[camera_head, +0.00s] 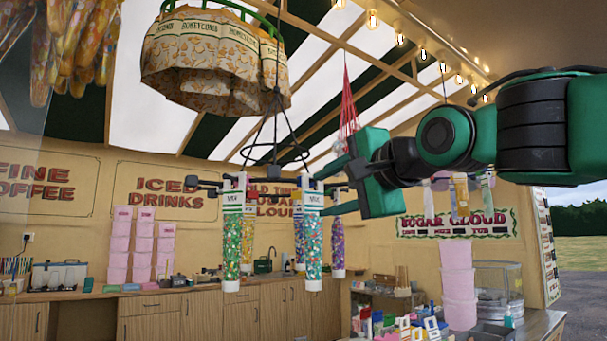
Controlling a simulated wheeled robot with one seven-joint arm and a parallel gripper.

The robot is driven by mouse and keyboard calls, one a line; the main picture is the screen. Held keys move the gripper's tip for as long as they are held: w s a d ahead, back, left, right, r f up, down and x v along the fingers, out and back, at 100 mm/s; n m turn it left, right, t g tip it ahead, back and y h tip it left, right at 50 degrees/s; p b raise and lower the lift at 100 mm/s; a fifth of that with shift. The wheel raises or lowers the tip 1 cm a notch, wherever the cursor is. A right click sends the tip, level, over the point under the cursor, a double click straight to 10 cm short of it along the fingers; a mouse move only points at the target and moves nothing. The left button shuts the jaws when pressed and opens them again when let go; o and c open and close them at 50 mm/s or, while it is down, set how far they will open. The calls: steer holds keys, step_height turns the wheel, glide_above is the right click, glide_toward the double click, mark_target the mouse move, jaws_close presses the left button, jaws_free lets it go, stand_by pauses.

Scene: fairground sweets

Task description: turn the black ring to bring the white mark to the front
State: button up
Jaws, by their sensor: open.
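A thin black ring (245,157) hangs under a black wire frame below the patterned canopy. Black arms spread out beneath it and carry tubes of coloured sweets. One tube with green and mixed sweets (233,245) hangs at the left, and one with blue sweets (313,250) hangs nearer the right. I cannot make out a white mark on the ring. My gripper (338,182) comes in from the right, green and black. It is open, just right of the ring and by the top of the blue tube. I cannot tell whether it touches a black arm.
A purple sweet tube (338,245) hangs just below my gripper. A red net (347,110) hangs above it. Pink tubs (457,285) stand on the counter at lower right. Wooden cabinets (205,312) line the back. Open air lies below the hanging tubes.

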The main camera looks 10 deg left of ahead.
steer(key=y, duration=0.2)
glide_toward(279, 173)
steer(key=x, duration=0.2)
steer(key=shift+x, duration=4.75)
steer(key=c, duration=0.8)
steer(key=shift+o, duration=0.2)
